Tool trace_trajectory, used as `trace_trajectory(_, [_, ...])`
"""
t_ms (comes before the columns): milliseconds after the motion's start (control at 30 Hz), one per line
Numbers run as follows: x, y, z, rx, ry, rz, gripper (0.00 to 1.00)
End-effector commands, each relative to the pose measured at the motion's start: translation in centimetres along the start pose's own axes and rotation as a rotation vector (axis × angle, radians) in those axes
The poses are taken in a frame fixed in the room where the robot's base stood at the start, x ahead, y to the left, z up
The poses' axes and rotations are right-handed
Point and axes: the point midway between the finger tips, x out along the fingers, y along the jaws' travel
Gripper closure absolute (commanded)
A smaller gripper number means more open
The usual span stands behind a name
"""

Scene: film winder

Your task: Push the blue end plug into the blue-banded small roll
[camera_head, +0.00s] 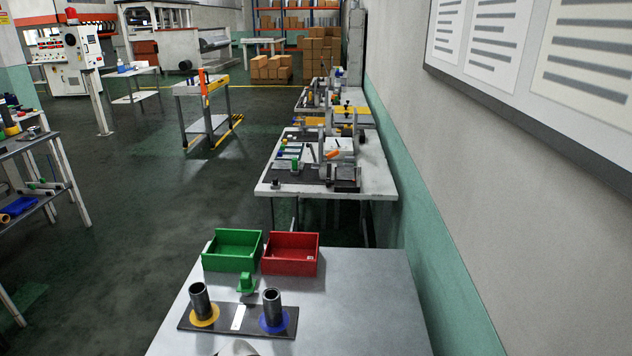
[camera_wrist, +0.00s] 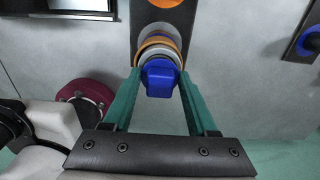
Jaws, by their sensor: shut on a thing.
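My gripper (camera_wrist: 160,72) shows in the wrist view, with its two teal fingers closed on both sides of the blue end plug (camera_wrist: 160,82). Directly beyond the plug is a round stack (camera_wrist: 157,45) with grey and orange rings, which the plug partly covers. In the head view, a dark tube with a blue base (camera_head: 272,312) stands upright on a black plate (camera_head: 230,322); I cannot tell whether this is the blue-banded roll.
A dark tube with a yellow base (camera_head: 200,302) and a green piece (camera_head: 246,284) are nearby. A green bin (camera_head: 232,262) and a red bin (camera_head: 291,266) stand behind. The table's right side is clear. A maroon round thing (camera_wrist: 88,94) lies left of the fingers.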

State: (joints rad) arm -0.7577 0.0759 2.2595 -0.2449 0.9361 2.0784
Motion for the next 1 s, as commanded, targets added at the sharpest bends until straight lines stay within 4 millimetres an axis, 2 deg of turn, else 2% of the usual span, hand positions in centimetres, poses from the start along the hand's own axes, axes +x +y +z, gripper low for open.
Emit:
trace_trajectory(33, [0.1, 0.0, 0.0, 0.0, 0.0, 0.001, 0.94])
trace_trajectory(67, [0.1, 0.0, 0.0, 0.0, 0.0, 0.001, 0.39])
trace_trajectory(233, [0.1, 0.0, 0.0, 0.0, 0.0, 0.001, 0.08])
trace_trajectory(533, [0.0, 0.0, 0.0, 0.0, 0.0, 0.0, 0.07])
trace_trajectory(633, [-1.1, -0.1, 0.1, -0.001, -0.001, -0.002, 0.07])
trace_trajectory(767, [-4.5, -0.1, 0.1, 0.001, -0.005, -0.004, 0.07])
trace_trajectory(900, [-9.2, -0.1, 0.1, 0.001, -0.005, -0.005, 0.07])
trace_trajectory(1000, [-12.0, -0.1, 0.1, -0.001, -0.004, -0.004, 0.07])
